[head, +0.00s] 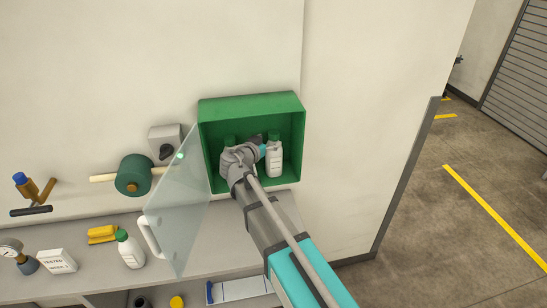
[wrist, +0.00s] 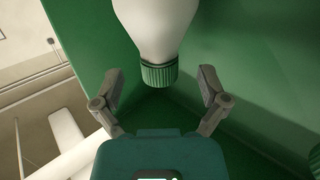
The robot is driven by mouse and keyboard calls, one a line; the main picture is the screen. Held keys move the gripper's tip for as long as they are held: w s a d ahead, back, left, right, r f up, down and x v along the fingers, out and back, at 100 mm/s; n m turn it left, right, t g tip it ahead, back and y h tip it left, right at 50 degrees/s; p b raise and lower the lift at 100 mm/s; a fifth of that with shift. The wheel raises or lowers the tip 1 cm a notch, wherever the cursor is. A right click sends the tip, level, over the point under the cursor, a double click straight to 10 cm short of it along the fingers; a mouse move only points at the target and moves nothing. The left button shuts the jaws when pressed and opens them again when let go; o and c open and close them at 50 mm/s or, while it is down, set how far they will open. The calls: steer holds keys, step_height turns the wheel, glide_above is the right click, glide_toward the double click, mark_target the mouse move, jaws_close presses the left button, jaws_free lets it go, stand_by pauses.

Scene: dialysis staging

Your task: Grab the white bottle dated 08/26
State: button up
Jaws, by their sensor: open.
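A white bottle (head: 274,160) with a green cap stands upright in the right part of the open green wall cabinet (head: 250,105). A second green cap (head: 230,141) shows to its left, its bottle mostly hidden by my wrist. My gripper (head: 264,145) is inside the cabinet, left of the right bottle. In the wrist view, my gripper (wrist: 160,88) is open, its fingers on either side of the green cap of a white bottle (wrist: 156,25), apart from it. I cannot tell which cabinet bottle this is. No date is readable.
A clear door (head: 178,200) with a white handle (head: 151,236) stands open at the cabinet's left. Another white bottle (head: 130,250) with a green cap stands on the shelf below, near a white box (head: 57,262). Cabinet walls closely surround my gripper.

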steer(key=shift+x, duration=1.6)
steer(key=shift+s, duration=0.1)
jaws_close()
